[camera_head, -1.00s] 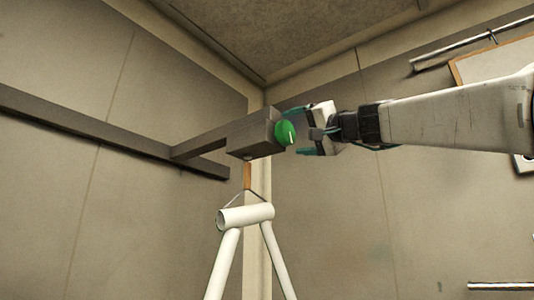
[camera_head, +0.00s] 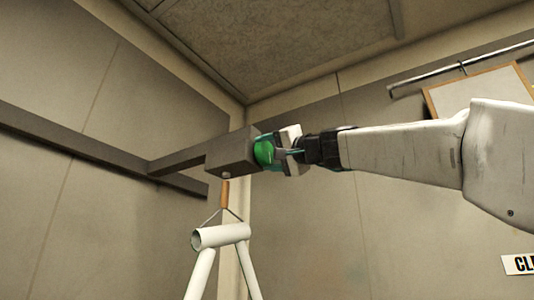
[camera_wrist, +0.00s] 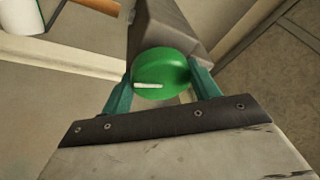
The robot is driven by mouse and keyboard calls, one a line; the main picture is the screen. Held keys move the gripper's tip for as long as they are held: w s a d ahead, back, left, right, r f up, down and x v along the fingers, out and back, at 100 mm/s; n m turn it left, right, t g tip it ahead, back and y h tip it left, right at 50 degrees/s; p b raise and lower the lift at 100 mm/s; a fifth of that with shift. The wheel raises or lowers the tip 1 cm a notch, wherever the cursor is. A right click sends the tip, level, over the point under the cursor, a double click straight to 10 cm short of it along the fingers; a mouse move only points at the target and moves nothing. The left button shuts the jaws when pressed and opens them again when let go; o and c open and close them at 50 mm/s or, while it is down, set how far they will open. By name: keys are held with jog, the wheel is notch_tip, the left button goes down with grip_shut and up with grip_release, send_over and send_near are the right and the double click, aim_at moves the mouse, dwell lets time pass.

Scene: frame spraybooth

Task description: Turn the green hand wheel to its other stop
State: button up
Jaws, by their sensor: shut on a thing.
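The green hand wheel (camera_head: 264,153) is a round knob on the end of a grey box (camera_head: 231,154) at the tip of a wall arm. It also shows in the wrist view (camera_wrist: 161,74), with a white mark on its face pointing left of centre and nearly level. My gripper (camera_head: 277,152) reaches it from the right in the head view. In the wrist view my gripper's teal fingers (camera_wrist: 160,88) stand on both sides of the wheel and are shut on it. The far side of the wheel is hidden.
A white tube frame (camera_head: 220,237) hangs below the box from an orange-brown hanger (camera_head: 224,192). A grey rail (camera_head: 80,145) runs along the left wall. A framed board (camera_head: 480,92) and a pipe (camera_head: 460,67) are on the right wall.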

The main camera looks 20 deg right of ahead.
jog(key=shift+m+h, duration=0.6)
jog(key=shift+m, duration=1.1)
jog(key=o, duration=1)
jog(key=shift+s, duration=0.1)
jog(key=v, duration=0.7)
jog(key=shift+s+d, duration=0.15)
jog(key=shift+s, duration=0.2)
jog(key=shift+f, duration=0.15)
